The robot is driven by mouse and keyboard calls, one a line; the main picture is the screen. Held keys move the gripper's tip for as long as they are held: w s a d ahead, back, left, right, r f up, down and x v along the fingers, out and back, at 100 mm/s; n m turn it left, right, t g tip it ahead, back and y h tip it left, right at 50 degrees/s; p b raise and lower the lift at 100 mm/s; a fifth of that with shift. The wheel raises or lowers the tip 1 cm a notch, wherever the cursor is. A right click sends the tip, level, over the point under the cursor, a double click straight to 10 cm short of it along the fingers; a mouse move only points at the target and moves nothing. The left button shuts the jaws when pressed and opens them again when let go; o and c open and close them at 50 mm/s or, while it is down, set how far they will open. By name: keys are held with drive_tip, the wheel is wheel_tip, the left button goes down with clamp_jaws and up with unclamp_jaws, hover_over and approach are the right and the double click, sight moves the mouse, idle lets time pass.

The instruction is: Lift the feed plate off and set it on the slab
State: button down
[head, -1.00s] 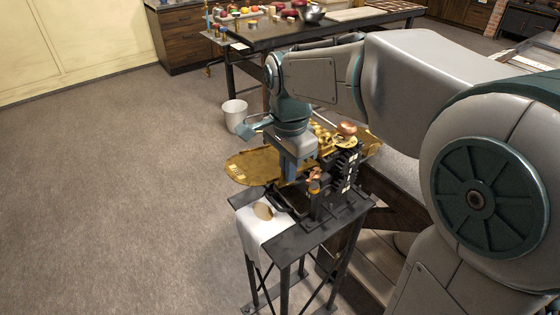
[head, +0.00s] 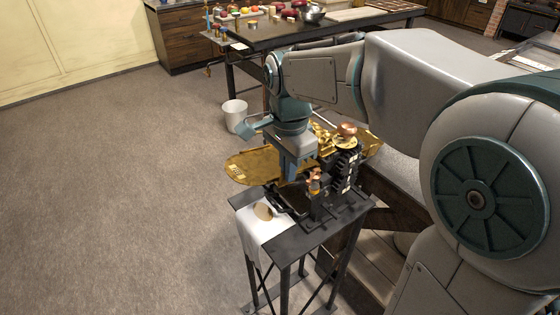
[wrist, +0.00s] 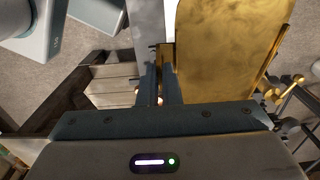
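The feed plate (head: 252,167), a long brass plate with a rounded end, sticks out to the left of the black and brass roller machine (head: 345,170) in the head view. In the wrist view the plate (wrist: 215,55) stands to the right of the fingers. My gripper (head: 291,176) points down at the plate beside the machine. In the wrist view my gripper (wrist: 165,90) has its fingers close together on a brass edge of the plate. The arm partly hides the plate's inner end. A grey surface, perhaps the slab (head: 396,168), lies behind the machine at the right.
The machine stands on a narrow dark metal stand (head: 300,238) with a white cloth (head: 262,228) over its front left. A white bin (head: 235,115) stands on the floor behind. A cluttered table (head: 290,37) is at the back. The floor at left is clear.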

drive_tip(key=shift+r+p, duration=0.55)
drive_tip(key=shift+r, duration=0.2)
drive_tip(key=shift+a, duration=0.15)
idle(0.5)
drive_tip(key=shift+s+a, duration=0.65)
drive_tip(key=shift+a, duration=0.25)
drive_tip(key=shift+s+a, duration=0.6)
drive_tip(key=shift+a, duration=0.25)
drive_tip(key=shift+r, duration=0.1)
wheel_tip(320, 180, up, 8)
drive_tip(key=p, duration=0.6)
idle(0.4)
drive_tip(key=shift+d, duration=0.1)
